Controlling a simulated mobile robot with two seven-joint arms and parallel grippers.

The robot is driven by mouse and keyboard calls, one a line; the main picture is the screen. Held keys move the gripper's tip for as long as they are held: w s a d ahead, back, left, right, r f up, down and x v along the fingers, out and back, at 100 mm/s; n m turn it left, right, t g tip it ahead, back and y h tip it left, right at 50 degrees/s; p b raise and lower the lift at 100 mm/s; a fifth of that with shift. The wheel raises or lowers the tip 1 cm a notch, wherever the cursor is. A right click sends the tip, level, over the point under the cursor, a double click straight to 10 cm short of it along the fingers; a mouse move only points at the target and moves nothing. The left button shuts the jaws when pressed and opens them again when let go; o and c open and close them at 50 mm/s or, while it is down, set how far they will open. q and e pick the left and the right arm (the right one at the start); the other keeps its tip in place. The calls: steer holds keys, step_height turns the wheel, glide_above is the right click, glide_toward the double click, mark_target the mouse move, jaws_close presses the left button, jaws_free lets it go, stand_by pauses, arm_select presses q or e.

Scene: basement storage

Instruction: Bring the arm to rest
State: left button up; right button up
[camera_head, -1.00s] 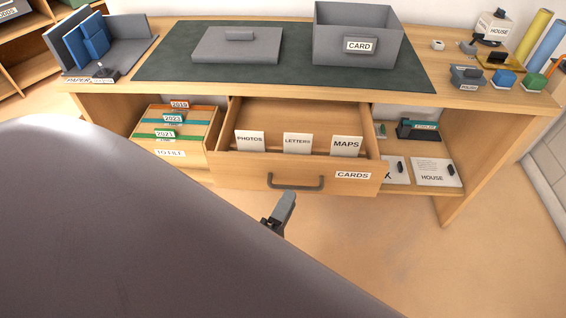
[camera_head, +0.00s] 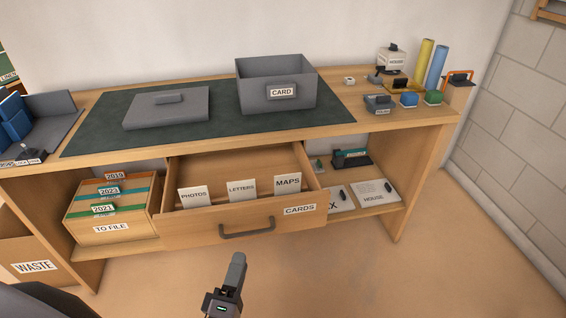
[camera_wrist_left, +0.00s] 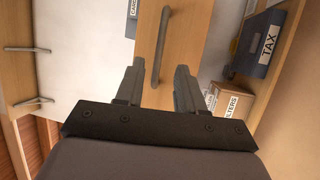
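My left gripper (camera_head: 228,285) is in front of and below the open drawer (camera_head: 240,219), over the floor. In the left wrist view its two fingers (camera_wrist_left: 159,88) stand apart with nothing between them. The drawer's dark handle (camera_head: 247,229) is clear of the fingers in the head view; it also shows ahead of them in the wrist view (camera_wrist_left: 161,45). The drawer front is labelled CARDS, and upright cards marked PHOTOS, LETTERS and MAPS stand inside. My right gripper is in neither view.
The desk (camera_head: 395,122) carries a dark mat (camera_head: 222,115), a grey CARD box (camera_head: 277,85) and a flat grey lid (camera_head: 166,108). A TO FILE box (camera_head: 112,229) sits left of the drawer, a WASTE bin (camera_head: 35,268) at lower left. Floor at right is free.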

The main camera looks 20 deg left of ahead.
arm_select(q)
steer(key=s+d+f+m+g+h, duration=0.25)
steer(key=s+m+g, duration=0.2)
steer(key=m, duration=0.55)
steer(key=s+d+f+m+g+h, duration=0.1)
steer(key=s+f+m+g+h, duration=0.3)
steer(key=m, duration=0.6)
step_height(320, 180, up, 12)
steer(key=a+m+y+p, duration=0.1)
steer(key=a+p, duration=0.1)
steer(key=p, duration=1.1)
steer(key=shift+s+g, duration=0.35)
steer(key=shift+g, duration=0.1)
steer(key=shift+a+f+y, duration=0.1)
steer(key=shift+f+y, duration=0.05)
steer(key=shift+y, duration=0.1)
